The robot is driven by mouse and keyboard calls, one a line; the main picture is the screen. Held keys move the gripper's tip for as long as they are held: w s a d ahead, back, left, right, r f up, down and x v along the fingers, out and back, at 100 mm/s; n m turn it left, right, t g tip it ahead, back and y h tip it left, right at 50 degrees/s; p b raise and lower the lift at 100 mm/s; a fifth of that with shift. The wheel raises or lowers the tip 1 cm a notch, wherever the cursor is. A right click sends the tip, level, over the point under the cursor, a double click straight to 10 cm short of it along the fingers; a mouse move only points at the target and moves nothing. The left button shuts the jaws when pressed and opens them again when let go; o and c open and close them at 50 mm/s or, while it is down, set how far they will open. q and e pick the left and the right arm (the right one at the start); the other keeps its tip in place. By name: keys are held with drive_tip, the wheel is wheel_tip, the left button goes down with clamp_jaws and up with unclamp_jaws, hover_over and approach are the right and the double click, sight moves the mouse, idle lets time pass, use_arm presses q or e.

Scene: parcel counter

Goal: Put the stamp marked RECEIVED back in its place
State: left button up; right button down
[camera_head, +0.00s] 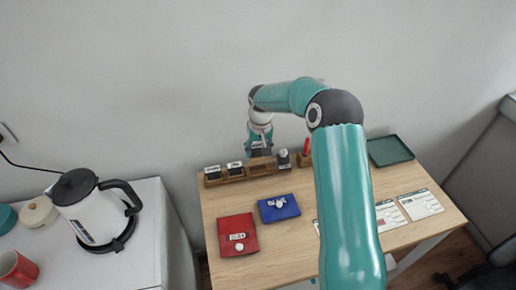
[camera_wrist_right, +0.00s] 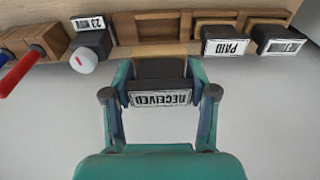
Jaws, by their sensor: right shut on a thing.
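The RECEIVED stamp (camera_wrist_right: 160,98) has a black body and a white label, upside down in the right wrist view. My right gripper (camera_wrist_right: 160,88) is shut on it, one finger on each side. The rack also shows in the wrist view (camera_wrist_right: 150,50), with a bare stretch behind the held stamp. Whether the stamp touches the rack I cannot tell. The PAID stamp (camera_wrist_right: 226,46) and another black stamp (camera_wrist_right: 277,42) sit in the rack. My left gripper is out of view.
A dark stamp (camera_wrist_right: 92,42) with a number label and a pen holder (camera_wrist_right: 38,42) stand beside the rack's bare stretch. A red pouch (camera_head: 237,235), blue pouch (camera_head: 279,208), forms (camera_head: 420,204) and green tray (camera_head: 390,150) lie on the table. A kettle (camera_head: 95,211) stands left.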

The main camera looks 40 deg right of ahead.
sight(259, 160)
drive_tip(key=shift+f+b, duration=0.3)
drive_tip(key=shift+f, duration=0.4)
drive_tip(key=shift+r, duration=0.15)
drive_tip(key=shift+f, duration=0.2)
drive_tip(key=shift+f+b, duration=2.35)
drive_tip(key=shift+f, duration=0.35)
